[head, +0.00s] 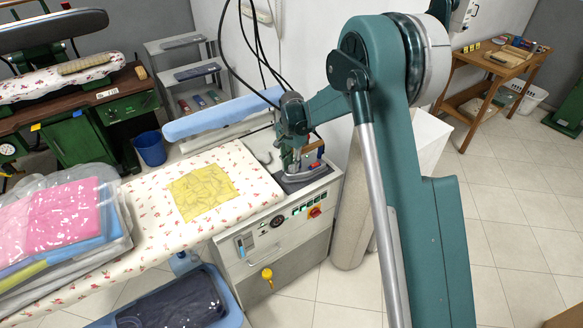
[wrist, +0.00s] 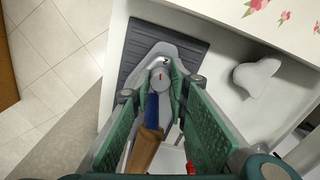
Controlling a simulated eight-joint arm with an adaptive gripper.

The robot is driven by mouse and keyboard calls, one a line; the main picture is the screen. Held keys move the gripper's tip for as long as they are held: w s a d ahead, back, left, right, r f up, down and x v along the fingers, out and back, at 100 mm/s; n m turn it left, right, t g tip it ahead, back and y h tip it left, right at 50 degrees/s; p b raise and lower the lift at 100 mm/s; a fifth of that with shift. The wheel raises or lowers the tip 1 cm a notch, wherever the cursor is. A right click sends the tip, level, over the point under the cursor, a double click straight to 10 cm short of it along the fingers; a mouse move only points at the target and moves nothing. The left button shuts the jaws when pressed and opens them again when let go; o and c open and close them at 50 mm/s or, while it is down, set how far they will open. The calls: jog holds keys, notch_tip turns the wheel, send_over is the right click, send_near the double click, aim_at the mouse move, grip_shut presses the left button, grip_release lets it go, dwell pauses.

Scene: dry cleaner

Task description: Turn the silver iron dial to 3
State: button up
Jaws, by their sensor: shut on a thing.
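The silver iron (wrist: 177,55) rests on a dark grey ribbed pad (wrist: 138,43) in the wrist view. Its round grey dial (wrist: 160,78) has a red mark pointing roughly toward the iron's tip. A small dark figure shows beside the dial, too small to read surely. The iron's blue and brown handle (wrist: 149,125) runs back between my fingers. My gripper (wrist: 161,88) has its green-padded fingers on either side of the dial and is shut on it; the contact itself is hard to see. In the head view, my gripper (head: 291,160) reaches down over the iron, hiding much of it.
The iron stands at the end of a floral ironing board (head: 240,160) with a folded yellow cloth (head: 203,191) on it. A control panel (head: 290,219) with a red switch is below. A white knob-like piece (wrist: 257,75) sits right of the pad. Black cables hang above.

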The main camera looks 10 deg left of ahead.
jog(key=shift+m+b, duration=0.45)
jog(key=shift+m, duration=0.75)
jog(key=o, duration=0.9)
jog(key=shift+r, duration=0.15)
notch_tip(320, 180, up, 12)
jog(key=shift+f, duration=0.15)
